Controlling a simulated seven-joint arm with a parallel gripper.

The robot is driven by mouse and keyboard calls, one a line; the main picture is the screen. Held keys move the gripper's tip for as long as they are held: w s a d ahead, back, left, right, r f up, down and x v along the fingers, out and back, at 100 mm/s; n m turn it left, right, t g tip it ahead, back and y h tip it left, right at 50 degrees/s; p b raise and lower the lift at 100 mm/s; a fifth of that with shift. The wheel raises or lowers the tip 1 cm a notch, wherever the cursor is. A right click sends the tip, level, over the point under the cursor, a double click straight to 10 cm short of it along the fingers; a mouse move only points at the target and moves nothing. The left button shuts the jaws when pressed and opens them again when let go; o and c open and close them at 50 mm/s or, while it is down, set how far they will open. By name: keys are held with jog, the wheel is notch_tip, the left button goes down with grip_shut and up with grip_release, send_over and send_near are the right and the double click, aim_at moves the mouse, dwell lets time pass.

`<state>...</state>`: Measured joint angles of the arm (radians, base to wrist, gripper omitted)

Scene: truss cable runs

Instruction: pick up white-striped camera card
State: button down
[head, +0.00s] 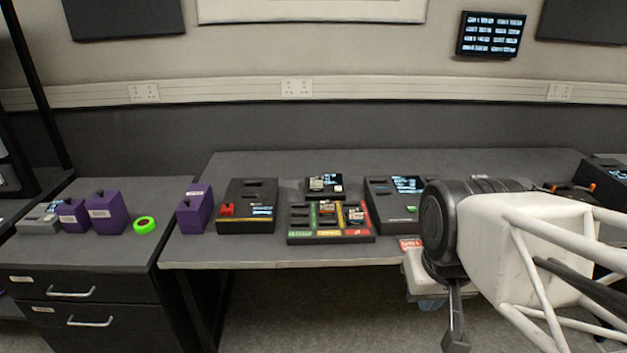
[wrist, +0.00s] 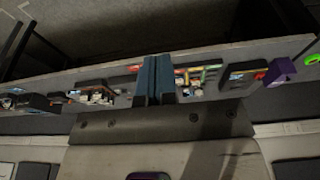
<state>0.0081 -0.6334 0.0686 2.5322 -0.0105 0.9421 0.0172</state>
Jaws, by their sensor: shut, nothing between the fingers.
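I cannot make out which item is the white-striped camera card. Several small cards (head: 327,208) sit in the dark sorting tray (head: 297,236) with green, yellow and red labels, mid-table. Another small light item (head: 319,184) sits on the black box (head: 338,195) behind the tray. My gripper (head: 456,343) hangs at the table's front edge, right of and nearer than the tray. In the wrist view my gripper (wrist: 155,75) looks shut, its blue fingers together and empty. It covers part of the table there.
A dark device with a screen (head: 385,210) stands right of the tray, and one with a red part (head: 247,222) left. Purple boxes (head: 193,210) and a green ring (head: 145,225) lie farther left.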

jog(key=c, duration=1.8)
grip_release()
jog(key=o, duration=0.8)
